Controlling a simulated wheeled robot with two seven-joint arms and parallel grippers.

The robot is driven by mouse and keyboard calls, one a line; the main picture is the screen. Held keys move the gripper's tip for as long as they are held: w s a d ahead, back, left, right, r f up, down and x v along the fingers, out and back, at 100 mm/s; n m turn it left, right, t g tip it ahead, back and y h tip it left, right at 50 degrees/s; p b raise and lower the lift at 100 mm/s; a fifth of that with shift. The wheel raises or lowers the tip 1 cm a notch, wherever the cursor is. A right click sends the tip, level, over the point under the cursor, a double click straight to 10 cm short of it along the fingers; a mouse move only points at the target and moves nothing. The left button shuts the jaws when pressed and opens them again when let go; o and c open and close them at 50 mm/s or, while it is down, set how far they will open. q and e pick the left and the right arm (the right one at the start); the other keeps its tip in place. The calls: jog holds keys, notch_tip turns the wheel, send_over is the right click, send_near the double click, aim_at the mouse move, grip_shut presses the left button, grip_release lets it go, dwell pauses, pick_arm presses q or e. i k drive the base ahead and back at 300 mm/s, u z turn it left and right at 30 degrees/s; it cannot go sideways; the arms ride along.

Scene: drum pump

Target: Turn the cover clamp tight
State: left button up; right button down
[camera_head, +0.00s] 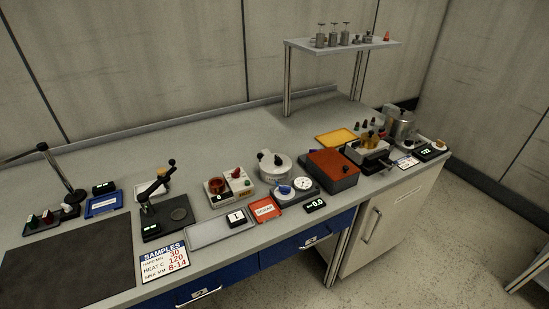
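A squat silver drum (274,168) stands on the bench right of the middle, with dark knobs on its lid. A taller metal pot (401,128) stands at the right end, partly behind other devices. Which of these carries the cover clamp is too small to tell, as is whether any clamp is tight. Neither of my grippers shows in the head view.
The grey bench (120,158) is crowded along its front. A black lever press (165,225), a blue-knobbed device (295,188) and a red-topped box (331,170) stand there. A raised shelf (345,47) stands behind. The bench's back left is clear.

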aim_at(279, 161)
jog(key=u, duration=3.7)
jog(key=k, duration=2.6)
jog(key=z, duration=1.1)
